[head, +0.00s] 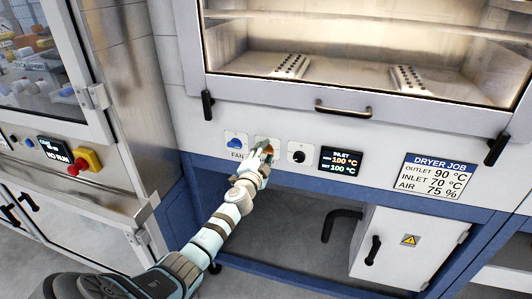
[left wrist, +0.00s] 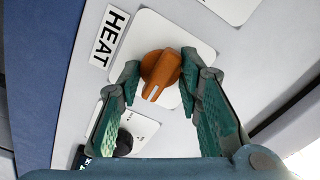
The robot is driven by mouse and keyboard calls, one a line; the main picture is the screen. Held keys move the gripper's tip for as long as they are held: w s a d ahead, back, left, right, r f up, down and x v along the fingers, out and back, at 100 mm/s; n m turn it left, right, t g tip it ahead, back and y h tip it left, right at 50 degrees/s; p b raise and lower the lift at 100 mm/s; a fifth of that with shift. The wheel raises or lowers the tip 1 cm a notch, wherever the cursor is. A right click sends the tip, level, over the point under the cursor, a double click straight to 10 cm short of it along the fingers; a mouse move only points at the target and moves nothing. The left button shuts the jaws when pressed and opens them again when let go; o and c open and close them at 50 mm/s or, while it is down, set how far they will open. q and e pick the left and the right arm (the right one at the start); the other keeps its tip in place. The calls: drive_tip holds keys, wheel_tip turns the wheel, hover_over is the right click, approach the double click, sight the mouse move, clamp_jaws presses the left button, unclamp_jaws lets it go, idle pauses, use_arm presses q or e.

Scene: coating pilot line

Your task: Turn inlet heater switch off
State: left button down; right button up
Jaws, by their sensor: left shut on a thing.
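The inlet heater switch (left wrist: 160,68) is an orange rotary knob on a white plate, beside a label reading HEAT (left wrist: 109,37) in the left wrist view. A white pointer line on the knob points towards the bottom of that view. My left gripper (head: 264,156) is at the panel in the head view and largely hides the knob there. In the left wrist view its two green fingers (left wrist: 161,74) are on opposite sides of the knob, shut on it. My right gripper is not in view.
A blue fan knob (head: 235,143) is left of the heater switch, and a black knob (head: 297,157) right of it. A display (head: 341,161) reads inlet 100 °C now and set. A DRYER JOB sign (head: 434,176) lists inlet 70 °C. A handle (head: 343,108) sits above.

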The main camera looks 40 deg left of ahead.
use_arm(q)
drive_tip(key=n+b, duration=0.4)
drive_tip(key=n, duration=0.4)
drive_tip(key=shift+f+n, duration=0.15)
drive_tip(key=shift+n, duration=0.45)
